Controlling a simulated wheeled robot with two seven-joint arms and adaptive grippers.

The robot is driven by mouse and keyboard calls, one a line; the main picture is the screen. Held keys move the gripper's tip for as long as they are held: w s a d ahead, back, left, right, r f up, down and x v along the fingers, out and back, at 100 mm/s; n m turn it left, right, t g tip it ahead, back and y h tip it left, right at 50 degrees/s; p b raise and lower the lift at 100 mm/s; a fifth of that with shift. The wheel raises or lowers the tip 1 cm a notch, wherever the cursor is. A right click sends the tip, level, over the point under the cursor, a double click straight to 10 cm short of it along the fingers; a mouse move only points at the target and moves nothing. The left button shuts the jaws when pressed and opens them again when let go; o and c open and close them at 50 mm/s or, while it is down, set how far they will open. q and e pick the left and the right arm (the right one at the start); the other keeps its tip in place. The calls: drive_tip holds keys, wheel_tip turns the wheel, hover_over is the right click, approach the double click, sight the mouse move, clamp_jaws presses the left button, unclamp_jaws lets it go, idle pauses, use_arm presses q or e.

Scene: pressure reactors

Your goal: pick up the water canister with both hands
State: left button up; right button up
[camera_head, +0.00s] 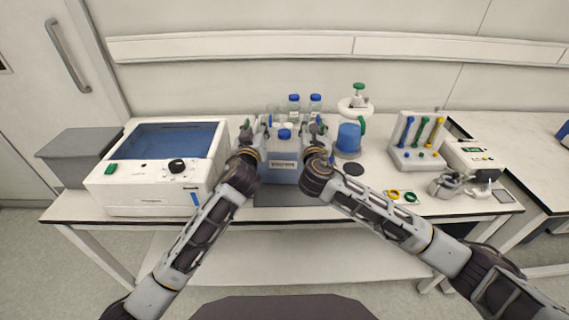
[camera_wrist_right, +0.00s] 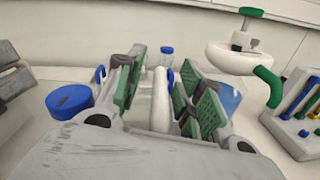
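The water canister (camera_head: 284,172) is a pale blue box with a blue cap (camera_head: 284,134) and a label on its front. It stands upright on the bench between my two grippers. My left gripper (camera_head: 257,127) is at its left side near the top, fingers apart; its contact with the canister is hard to see. My right gripper (camera_head: 314,129) is at its right side. In the right wrist view my right gripper (camera_wrist_right: 168,92) has its green pads apart on both sides of a white handle bar (camera_wrist_right: 160,105). The blue cap (camera_wrist_right: 70,100) shows at the left there.
A white machine with a blue lid (camera_head: 165,140) stands to the left. Behind are blue-capped bottles (camera_head: 315,103).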

use_arm(q)
drive_tip(key=shift+c, duration=0.2)
use_arm(e)
drive_tip(key=shift+c, duration=0.2)
use_arm(q)
clamp_jaws()
use_arm(e)
clamp_jaws()
use_arm(q)
drive_tip(key=shift+f, duration=0.15)
use_arm(e)
drive_tip(key=shift+f, duration=0.1)
